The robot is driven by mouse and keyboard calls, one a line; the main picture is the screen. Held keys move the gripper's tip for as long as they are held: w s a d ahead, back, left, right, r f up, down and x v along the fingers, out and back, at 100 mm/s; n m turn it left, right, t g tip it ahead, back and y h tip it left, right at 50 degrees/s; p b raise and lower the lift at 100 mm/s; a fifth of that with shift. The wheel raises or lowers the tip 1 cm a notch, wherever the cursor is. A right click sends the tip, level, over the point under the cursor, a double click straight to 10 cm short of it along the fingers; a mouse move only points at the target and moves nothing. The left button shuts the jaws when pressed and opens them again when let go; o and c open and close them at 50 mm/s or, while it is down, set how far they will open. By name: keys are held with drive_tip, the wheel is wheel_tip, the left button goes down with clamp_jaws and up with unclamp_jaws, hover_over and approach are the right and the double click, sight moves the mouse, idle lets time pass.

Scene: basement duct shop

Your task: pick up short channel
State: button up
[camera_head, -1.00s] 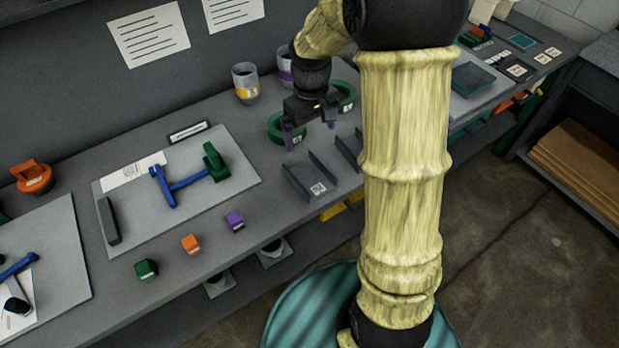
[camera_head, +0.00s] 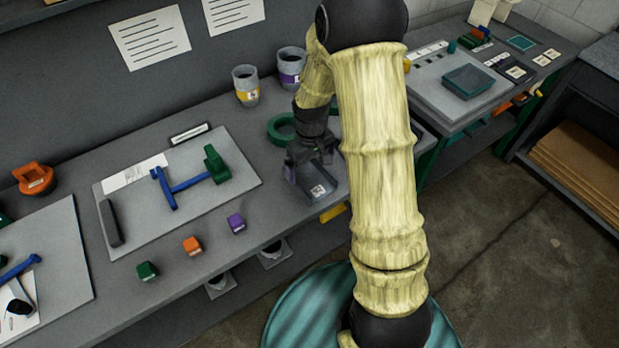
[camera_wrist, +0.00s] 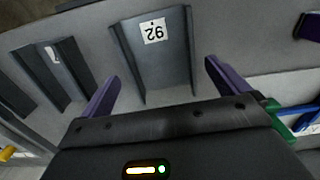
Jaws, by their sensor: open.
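A grey U-shaped channel (camera_head: 319,190) with a white label lies on the bench near its front edge. In the wrist view this channel (camera_wrist: 160,72) shows the label "92", its open side up. My gripper (camera_head: 306,170) is open above it, with its two purple fingers apart. In the wrist view the fingers stand on either side of the channel's near end, and nothing is held. A second grey channel (camera_wrist: 58,75), also labelled, lies to the left in the wrist view; my arm hides it in the head view. I cannot tell from labels which is called short.
A green ring (camera_head: 281,127) lies behind the channel, with two cups, yellow-banded (camera_head: 245,86) and purple-banded (camera_head: 291,68), at the wall. Left are a grey board (camera_head: 220,196) with a blue tool and small purple (camera_head: 236,221), orange (camera_head: 192,245) and green (camera_head: 147,271) blocks.

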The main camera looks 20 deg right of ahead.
sight(310, 182)
drive_tip(key=shift+f, duration=0.1)
drive_tip(key=shift+w+a+f+p, duration=0.15)
drive_tip(key=shift+f+p, duration=0.45)
drive_tip(key=shift+f, duration=2)
drive_tip(key=shift+c, duration=0.2)
drive_tip(key=c, duration=0.8)
drive_tip(key=shift+r, duration=0.15)
wheel_tip(310, 182, up, 10)
drive_tip(key=b, duration=0.1)
